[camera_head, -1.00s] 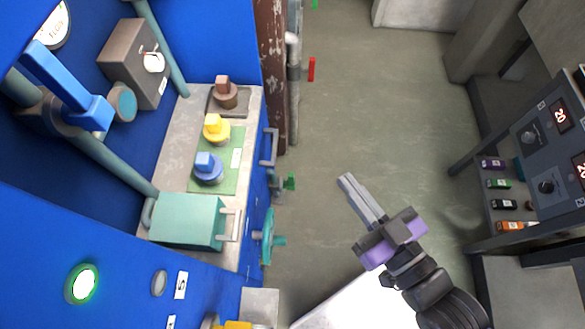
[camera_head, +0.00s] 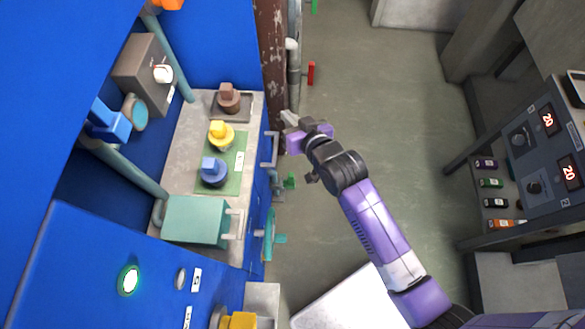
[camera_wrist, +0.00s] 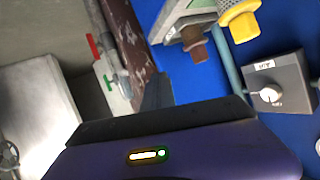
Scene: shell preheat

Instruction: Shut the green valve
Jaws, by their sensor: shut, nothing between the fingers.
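A small green valve handle (camera_head: 290,180) sticks out beside the blue cabinet's right side in the head view. Another green piece (camera_head: 315,6) shows at the top edge, past a red handle (camera_head: 311,73). The wrist view shows a green handle (camera_wrist: 122,86) on pale piping, near a red handle (camera_wrist: 92,46); I cannot tell which green piece this is. My gripper (camera_head: 288,118) is shut and empty, by the rusty post and pipe at the cabinet's far corner. It appears apart from both green pieces. The fingers are not clear in the wrist view.
The blue cabinet's counter carries blue (camera_head: 213,172), yellow (camera_head: 221,135) and brown (camera_head: 228,98) knobs. A teal handwheel (camera_head: 268,235) and a handle (camera_head: 270,150) project from its side. The rusty post (camera_head: 271,60) stands near my gripper. The floor in the middle is clear.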

